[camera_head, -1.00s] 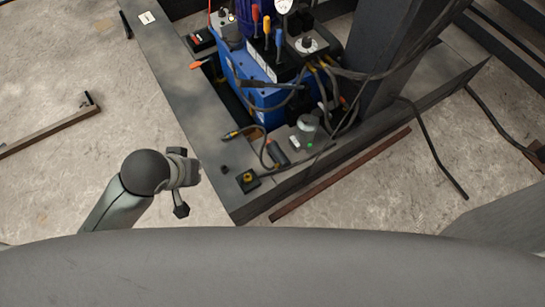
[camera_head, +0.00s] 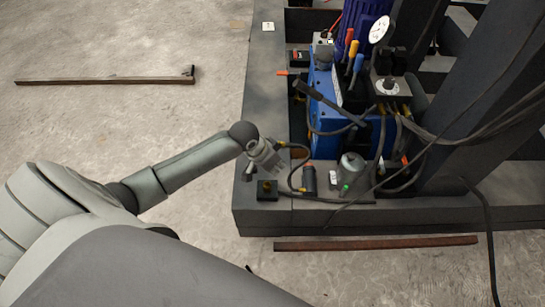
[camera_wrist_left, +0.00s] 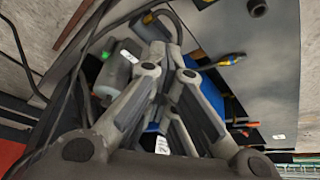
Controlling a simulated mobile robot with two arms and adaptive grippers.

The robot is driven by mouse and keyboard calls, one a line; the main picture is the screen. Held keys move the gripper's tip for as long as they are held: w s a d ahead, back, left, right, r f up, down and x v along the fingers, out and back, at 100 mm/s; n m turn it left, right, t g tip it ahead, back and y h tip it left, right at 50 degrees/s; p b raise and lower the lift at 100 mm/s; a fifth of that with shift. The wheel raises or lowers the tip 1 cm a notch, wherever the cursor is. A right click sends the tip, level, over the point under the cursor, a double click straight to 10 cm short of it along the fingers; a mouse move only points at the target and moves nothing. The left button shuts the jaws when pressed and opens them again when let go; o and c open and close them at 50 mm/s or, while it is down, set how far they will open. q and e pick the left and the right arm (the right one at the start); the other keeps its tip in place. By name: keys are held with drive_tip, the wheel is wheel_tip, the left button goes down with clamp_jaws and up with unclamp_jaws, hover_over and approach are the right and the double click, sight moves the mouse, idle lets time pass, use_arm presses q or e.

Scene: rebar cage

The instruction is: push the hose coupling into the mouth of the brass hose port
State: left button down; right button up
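The hose coupling (camera_wrist_left: 232,60), with a yellow ring and bluish tip, ends a black hose. In the head view its brass-coloured part (camera_head: 284,144) shows beside my left gripper, which hides some of it. The brass hose port (camera_head: 267,187) sits on a small black block at the near left of the dark base. My left gripper (camera_head: 275,166) is above the base, between coupling and port in the picture. In the left wrist view its fingers (camera_wrist_left: 167,58) have a narrow gap with nothing clearly held; the coupling lies to their right. My right gripper is not in view.
A blue power unit (camera_head: 325,95) with coloured handles stands behind. A black cylinder (camera_head: 309,180) and a grey canister (camera_head: 352,168) stand right of the port. Cables and a dark post (camera_head: 470,110) fill the right.

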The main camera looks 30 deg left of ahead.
use_arm(q)
drive_tip(key=w+a+f+b, duration=0.2)
drive_tip(key=w+a+f, duration=0.2)
drive_tip(key=w, duration=0.1)
drive_tip(key=shift+a+b, duration=0.2)
drive_tip(key=shift+b, duration=0.1)
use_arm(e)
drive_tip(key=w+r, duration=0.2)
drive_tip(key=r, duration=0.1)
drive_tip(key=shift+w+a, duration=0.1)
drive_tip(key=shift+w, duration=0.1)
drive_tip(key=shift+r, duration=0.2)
use_arm(q)
drive_tip(key=shift+f+b, duration=2.9)
drive_tip(key=shift+b, duration=0.35)
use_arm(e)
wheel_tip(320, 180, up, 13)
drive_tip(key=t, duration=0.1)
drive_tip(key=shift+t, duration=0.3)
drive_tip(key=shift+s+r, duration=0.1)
